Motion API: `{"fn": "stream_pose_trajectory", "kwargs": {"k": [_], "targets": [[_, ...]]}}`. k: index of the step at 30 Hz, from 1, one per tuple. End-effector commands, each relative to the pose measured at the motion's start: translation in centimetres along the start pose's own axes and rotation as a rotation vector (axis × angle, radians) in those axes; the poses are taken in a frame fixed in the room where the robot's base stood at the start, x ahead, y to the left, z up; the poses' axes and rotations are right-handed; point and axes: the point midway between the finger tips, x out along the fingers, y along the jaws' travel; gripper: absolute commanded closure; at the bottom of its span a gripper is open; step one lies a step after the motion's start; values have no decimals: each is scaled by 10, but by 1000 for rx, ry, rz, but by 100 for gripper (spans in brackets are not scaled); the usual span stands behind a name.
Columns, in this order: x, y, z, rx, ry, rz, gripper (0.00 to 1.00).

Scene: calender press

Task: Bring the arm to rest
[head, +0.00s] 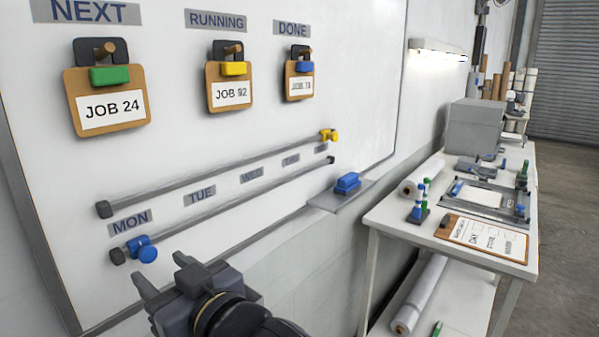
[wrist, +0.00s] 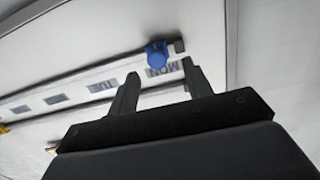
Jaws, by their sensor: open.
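My gripper (head: 162,275) is at the bottom left of the head view, in front of the lower part of the whiteboard (head: 190,125). Its two fingers are apart, with nothing between them. The wrist view also shows my gripper (wrist: 160,88) open, its fingers spread towards the board. A blue slider (head: 142,248) sits on the lower rail at its left end, under the MON label (head: 130,222). The blue slider (wrist: 157,53) appears beyond and between the fingertips in the wrist view, apart from them.
A yellow slider (head: 328,135) is at the right end of the upper rail. Job boards hang under NEXT, RUNNING and DONE. A blue eraser (head: 347,182) lies on a ledge (head: 325,203). A cluttered white table (head: 390,215) stands at right, with open floor beyond it.

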Motion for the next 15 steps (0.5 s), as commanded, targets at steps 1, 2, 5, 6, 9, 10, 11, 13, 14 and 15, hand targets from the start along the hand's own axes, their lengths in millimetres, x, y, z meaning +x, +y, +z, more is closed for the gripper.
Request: {"fn": "stream_pose_trajectory", "kwargs": {"k": [1,2,5,6,9,10,11,13,14,15], "targets": [[8,0,0,-1,-2,-1,52],[12,0,0,0,-2,-1,52],[26,0,0,-1,-2,0,52],[31,0,0,0,-1,0,52],[45,0,0,-1,-2,0,52],[49,0,0,-1,-2,1,52],[49,4,-4,-2,-1,5,52],[48,10,-4,-4,0,9,52],[49,12,-4,-5,0,10,52],[49,14,-4,-5,2,10,52]]}}
